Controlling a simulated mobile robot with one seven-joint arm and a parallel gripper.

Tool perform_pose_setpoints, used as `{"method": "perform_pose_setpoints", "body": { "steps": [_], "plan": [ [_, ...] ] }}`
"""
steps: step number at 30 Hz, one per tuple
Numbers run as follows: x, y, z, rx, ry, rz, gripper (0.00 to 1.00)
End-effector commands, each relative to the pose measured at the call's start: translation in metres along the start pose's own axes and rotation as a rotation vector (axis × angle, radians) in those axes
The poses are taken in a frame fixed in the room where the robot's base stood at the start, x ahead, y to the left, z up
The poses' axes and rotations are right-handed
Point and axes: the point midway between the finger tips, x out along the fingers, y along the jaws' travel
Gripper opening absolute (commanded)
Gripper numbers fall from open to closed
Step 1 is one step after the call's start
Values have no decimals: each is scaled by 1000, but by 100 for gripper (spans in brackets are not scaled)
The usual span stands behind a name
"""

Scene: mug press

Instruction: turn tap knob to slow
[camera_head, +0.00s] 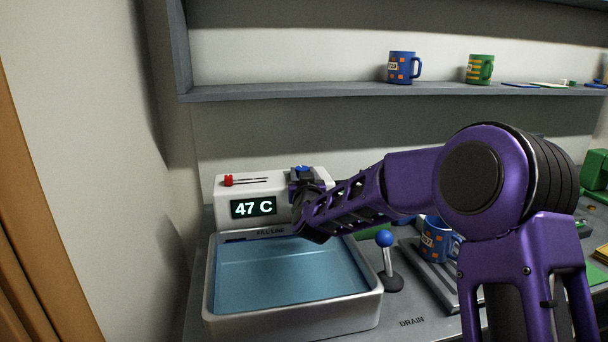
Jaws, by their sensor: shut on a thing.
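The white tap unit (226,196) stands behind the basin, with a lit display (254,207) reading 47 C and a red slider (228,180) at the left of its top slot. My gripper (308,198) is at the unit's right end, shut on the tap knob. The knob is mostly hidden behind the gripper, so I cannot read its setting. A small blue part (302,169) shows just above the gripper; I cannot tell whether it belongs to the knob.
The basin (290,316) below holds blue water. A blue-topped lever (384,240) stands right of it near the DRAIN label. A blue mug (437,240) is partly behind my arm. Blue (400,68) and green (478,69) mugs sit on the shelf (300,90). A wall closes the left.

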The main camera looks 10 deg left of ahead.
Motion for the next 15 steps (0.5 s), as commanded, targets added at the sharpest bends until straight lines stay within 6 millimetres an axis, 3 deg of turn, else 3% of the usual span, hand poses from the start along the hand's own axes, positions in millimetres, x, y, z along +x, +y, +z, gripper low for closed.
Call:
{"method": "perform_pose_setpoints", "body": {
  "steps": [15],
  "plan": [
    [0, -3, 1, 2, -2, 162, 0]
  ]
}}
